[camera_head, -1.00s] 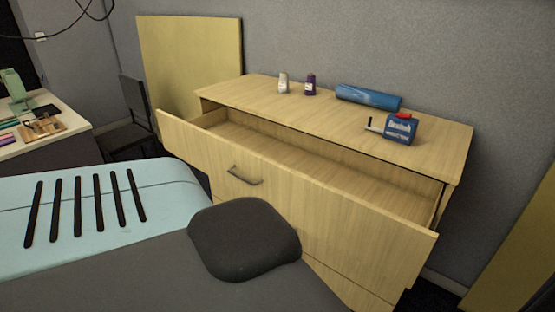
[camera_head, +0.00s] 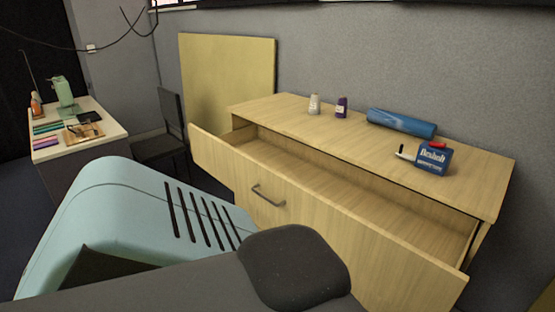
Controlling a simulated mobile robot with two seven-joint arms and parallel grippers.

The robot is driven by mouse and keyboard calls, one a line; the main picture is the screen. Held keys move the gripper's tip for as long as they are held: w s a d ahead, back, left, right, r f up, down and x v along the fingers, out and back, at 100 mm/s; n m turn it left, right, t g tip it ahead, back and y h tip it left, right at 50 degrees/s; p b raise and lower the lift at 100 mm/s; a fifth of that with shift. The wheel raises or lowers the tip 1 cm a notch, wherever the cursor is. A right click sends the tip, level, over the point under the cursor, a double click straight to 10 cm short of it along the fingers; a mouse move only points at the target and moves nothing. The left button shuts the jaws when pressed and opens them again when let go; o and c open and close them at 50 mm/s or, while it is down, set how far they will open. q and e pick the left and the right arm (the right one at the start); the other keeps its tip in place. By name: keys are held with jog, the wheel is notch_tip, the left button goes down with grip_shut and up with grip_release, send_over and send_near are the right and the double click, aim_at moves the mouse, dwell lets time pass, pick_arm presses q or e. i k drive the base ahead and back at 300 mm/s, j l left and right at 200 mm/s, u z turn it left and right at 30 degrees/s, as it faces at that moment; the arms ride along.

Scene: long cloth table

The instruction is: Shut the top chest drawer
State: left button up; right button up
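The wooden chest (camera_head: 470,180) stands against the grey wall on the right. Its top drawer (camera_head: 325,212) is pulled well out, and the bare wooden inside (camera_head: 340,178) shows no contents. A dark curved handle (camera_head: 267,196) is on the drawer front. Neither gripper is in view. A dark rounded part and a pale teal slotted part of my own body fill the lower left and hide the lower part of the chest front.
On the chest top are a white spool (camera_head: 314,104), a purple spool (camera_head: 341,108), a blue roll (camera_head: 401,123) and a blue box (camera_head: 434,158). A dark chair (camera_head: 168,135) and a white table (camera_head: 105,130) with craft items stand at left. A yellow board (camera_head: 228,85) leans behind.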

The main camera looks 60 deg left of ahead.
aim_at(408, 247)
jog(key=i, duration=0.65)
jog(key=u, duration=2.6)
